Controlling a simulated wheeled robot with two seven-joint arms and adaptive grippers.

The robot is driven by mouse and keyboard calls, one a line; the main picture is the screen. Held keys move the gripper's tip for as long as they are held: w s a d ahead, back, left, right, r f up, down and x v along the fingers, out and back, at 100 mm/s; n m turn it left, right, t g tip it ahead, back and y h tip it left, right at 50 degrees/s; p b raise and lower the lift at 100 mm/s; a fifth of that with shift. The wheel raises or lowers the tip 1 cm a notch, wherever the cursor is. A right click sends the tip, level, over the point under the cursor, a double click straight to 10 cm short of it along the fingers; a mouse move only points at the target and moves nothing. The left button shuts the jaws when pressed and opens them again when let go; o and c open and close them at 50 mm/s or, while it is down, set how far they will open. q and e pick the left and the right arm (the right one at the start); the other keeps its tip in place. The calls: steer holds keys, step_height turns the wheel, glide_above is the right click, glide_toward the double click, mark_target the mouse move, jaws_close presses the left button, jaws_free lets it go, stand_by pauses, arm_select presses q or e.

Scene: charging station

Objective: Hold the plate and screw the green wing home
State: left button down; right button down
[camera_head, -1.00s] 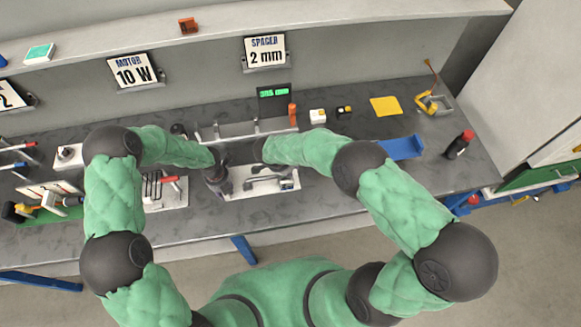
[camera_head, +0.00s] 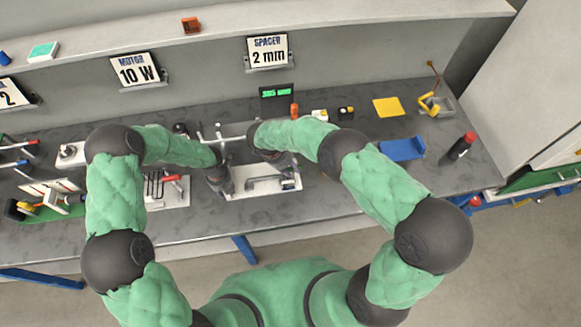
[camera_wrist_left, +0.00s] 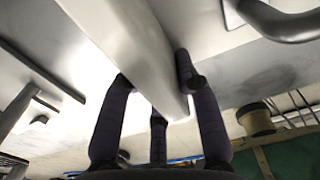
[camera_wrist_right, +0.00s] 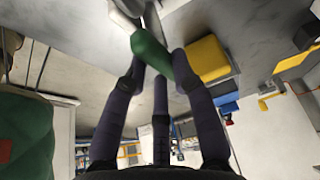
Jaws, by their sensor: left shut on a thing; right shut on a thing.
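The pale plate (camera_wrist_left: 120,35) runs between the fingers of my left gripper (camera_wrist_left: 157,85) in the left wrist view, and the gripper is shut on it. In the head view this gripper (camera_head: 221,184) points down at the bench. My right gripper (camera_wrist_right: 158,68) is shut on the green wing (camera_wrist_right: 150,50) in the right wrist view. The wing's far end meets a light grey metal part (camera_wrist_right: 152,20); how deep it sits there I cannot tell. In the head view the right gripper (camera_head: 288,160) is close right of the left one, and the wing is hidden.
A white base with a grey handle (camera_head: 265,183) lies below my grippers. A small display with green digits (camera_head: 277,91) stands behind. A yellow pad (camera_head: 388,107), a blue tray (camera_head: 402,149) and a red-capped dark bottle (camera_head: 461,146) stand to the right. A red-handled fixture (camera_head: 168,178) is to the left.

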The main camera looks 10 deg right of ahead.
stand_by(0.4)
steer(key=c, duration=1)
jaws_free()
steer(key=v, duration=1.2)
arm_select(q)
steer(key=c, duration=0.8)
jaws_free()
steer(key=shift+c, duration=0.2)
